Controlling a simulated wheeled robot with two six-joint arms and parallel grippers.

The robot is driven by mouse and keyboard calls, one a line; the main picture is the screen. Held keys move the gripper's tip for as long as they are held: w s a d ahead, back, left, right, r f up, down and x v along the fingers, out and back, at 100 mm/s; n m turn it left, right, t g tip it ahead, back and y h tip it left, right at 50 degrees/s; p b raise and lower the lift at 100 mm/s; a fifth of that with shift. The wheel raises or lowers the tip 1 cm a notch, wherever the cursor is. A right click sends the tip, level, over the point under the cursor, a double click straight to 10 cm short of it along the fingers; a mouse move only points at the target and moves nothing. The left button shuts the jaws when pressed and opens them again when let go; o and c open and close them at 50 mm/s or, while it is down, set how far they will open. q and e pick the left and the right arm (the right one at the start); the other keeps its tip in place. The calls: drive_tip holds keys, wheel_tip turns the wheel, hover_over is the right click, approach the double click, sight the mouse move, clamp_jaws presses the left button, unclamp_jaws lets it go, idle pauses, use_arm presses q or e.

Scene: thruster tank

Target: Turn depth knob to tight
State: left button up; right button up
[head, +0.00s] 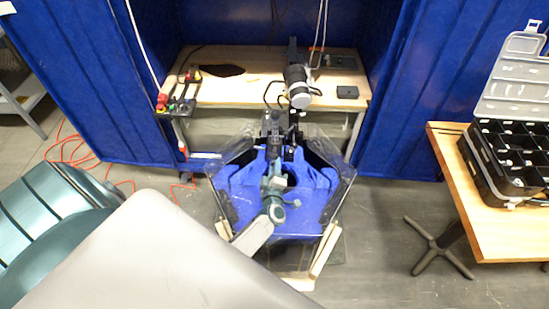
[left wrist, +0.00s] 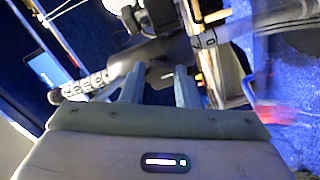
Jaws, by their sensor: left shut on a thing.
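A blue thruster tank (head: 240,189) with clear walls stands in the middle of the head view. My left gripper (head: 274,180) reaches over the tank from the lower left, at the dark fixture (head: 274,140) on its far side. In the left wrist view my left gripper (left wrist: 162,78) has its two fingers on either side of a small dark part (left wrist: 161,70), which seems to be the depth knob. It is shut on this part. The fingers and blur hide most of the knob, so its setting cannot be read. My right gripper is not in view.
A wooden bench (head: 235,94) with tools and a black-and-white cylinder (head: 299,87) stands behind the tank, between blue walls. A wooden table (head: 490,224) with an open black organizer case (head: 490,167) is at the right. Red cable (head: 68,143) lies on the left floor.

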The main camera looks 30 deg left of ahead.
use_arm(q)
drive_tip(key=o, duration=1)
drive_tip(key=b+v, duration=0.2)
drive_tip(key=v, duration=0.7)
drive_tip(key=shift+s+d+f+b, duration=0.1)
drive_tip(key=shift+s+f+b, duration=0.1)
drive_tip(key=shift+b, duration=0.15)
drive_tip(key=shift+s+d+r, duration=0.2)
drive_tip(key=shift+s+d, duration=0.2)
drive_tip(key=shift+s, duration=0.15)
